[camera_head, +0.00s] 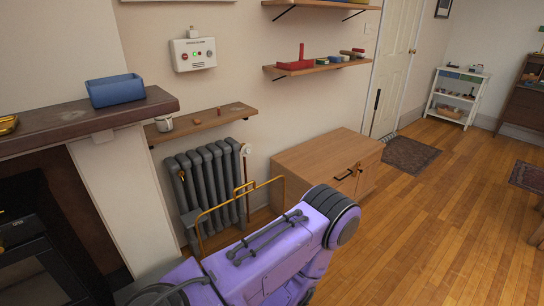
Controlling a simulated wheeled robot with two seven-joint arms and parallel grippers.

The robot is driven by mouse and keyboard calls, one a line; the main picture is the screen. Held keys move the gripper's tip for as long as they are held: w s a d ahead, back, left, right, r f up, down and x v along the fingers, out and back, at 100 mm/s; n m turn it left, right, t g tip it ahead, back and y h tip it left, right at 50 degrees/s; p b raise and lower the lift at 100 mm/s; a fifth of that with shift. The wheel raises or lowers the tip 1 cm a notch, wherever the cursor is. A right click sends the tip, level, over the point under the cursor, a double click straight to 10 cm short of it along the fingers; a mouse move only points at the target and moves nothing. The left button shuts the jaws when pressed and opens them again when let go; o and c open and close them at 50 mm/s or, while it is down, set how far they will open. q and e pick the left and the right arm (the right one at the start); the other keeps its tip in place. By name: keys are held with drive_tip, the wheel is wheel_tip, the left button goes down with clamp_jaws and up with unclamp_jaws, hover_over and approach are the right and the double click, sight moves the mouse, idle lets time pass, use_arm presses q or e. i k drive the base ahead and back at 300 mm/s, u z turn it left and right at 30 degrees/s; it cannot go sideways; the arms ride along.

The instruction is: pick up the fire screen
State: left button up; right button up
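A thin brass-coloured frame (227,202) stands upright in front of the grey radiator. It looks like the top of the fire screen, but I cannot be sure. Its lower part is hidden behind a purple link of my arm. That link fills the bottom middle of the view, and I cannot tell which arm it belongs to. Neither of my gripper's fingers shows, so I cannot tell whether anything touches the frame.
A dark fireplace (40,245) and mantel with a blue box (115,90) are at left. The radiator (205,180) stands under a wooden shelf (205,122). A low wooden cabinet (322,160) is right of it. Wooden floor (430,225) at right is mostly clear.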

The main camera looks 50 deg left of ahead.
sight(219, 227)
drive_tip(key=u, duration=0.2)
drive_tip(key=i, duration=0.75)
drive_tip(key=u, duration=1.15)
drive_tip(key=i, duration=0.55)
drive_tip(key=u, duration=0.6)
